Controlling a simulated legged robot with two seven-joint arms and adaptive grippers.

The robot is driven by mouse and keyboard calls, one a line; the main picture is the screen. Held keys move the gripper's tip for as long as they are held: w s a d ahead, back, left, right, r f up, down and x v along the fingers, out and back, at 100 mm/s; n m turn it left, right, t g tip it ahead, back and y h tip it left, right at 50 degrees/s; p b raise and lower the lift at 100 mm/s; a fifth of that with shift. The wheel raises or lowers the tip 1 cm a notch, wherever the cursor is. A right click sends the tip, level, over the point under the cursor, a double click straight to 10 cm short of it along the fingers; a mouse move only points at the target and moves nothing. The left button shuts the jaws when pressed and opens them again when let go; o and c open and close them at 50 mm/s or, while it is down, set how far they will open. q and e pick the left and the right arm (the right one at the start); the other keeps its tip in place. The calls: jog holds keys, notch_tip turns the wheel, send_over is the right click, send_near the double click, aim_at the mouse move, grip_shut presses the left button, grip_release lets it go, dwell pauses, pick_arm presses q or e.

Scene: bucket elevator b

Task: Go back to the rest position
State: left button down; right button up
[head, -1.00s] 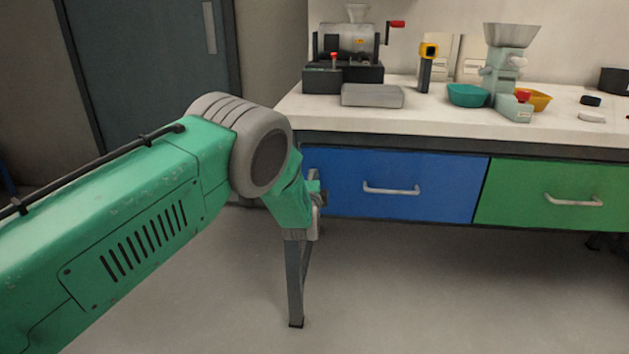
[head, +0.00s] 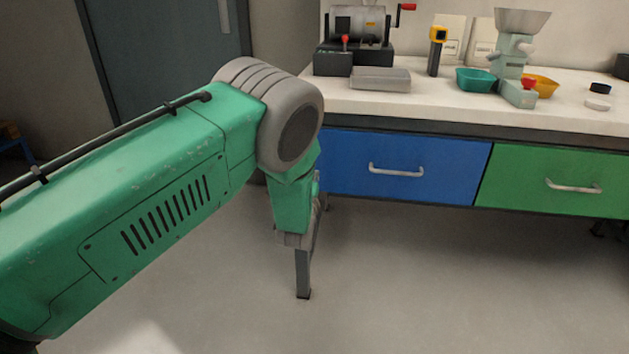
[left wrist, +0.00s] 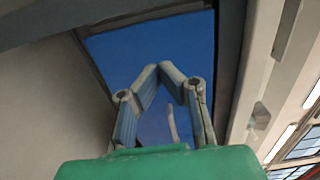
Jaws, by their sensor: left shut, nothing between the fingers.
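My left arm comes in from the left in the head view, its forearm pointing down beside the bench's left end. My left gripper is mostly hidden behind the wrist there. In the left wrist view my left gripper (left wrist: 159,75) is shut and empty, its fingertips close together in front of the blue drawer (left wrist: 110,50). The blue drawer (head: 345,165) looks closed in the head view, with a silver handle (head: 396,169). I cannot tell the exact gap between fingers and drawer. My right gripper is not in view.
The green drawer (head: 530,180) is closed beside the blue one. The white benchtop (head: 430,106) holds a crank machine (head: 357,28), a grey tray (head: 381,79), a teal bowl (head: 476,80) and a grinder (head: 516,50). A bench leg (head: 303,272) stands near my wrist. The floor in front is clear.

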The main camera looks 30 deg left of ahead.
pick_arm(q)
jog(key=s+f+n+g+h+p, duration=0.1)
jog(key=s+f+n+g+p, duration=0.35)
jog(key=s, duration=0.85)
jog(key=s+f+n+g+h+p, duration=0.1)
jog(key=s+f+n+g+h, duration=0.15)
jog(key=s+f+g, duration=0.8)
jog(key=s+d+r+n+p, duration=0.1)
jog(key=s+n, duration=0.1)
jog(key=s, duration=0.7)
jog(key=s+d+r+n+g+h+p, duration=0.1)
jog(key=s+d+n, duration=0.1)
jog(key=s, duration=0.7)
jog(key=s+d+r+n+p, duration=0.1)
jog(key=s+r+n, duration=0.1)
jog(key=s, duration=0.6)
jog(key=shift+s+d+n+g, duration=0.25)
jog(key=shift+s+n+g, duration=0.15)
jog(key=shift+n, duration=0.2)
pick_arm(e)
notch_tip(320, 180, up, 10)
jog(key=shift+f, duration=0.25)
pick_arm(q)
jog(key=shift+d+h, duration=0.25)
jog(key=shift+d, duration=0.05)
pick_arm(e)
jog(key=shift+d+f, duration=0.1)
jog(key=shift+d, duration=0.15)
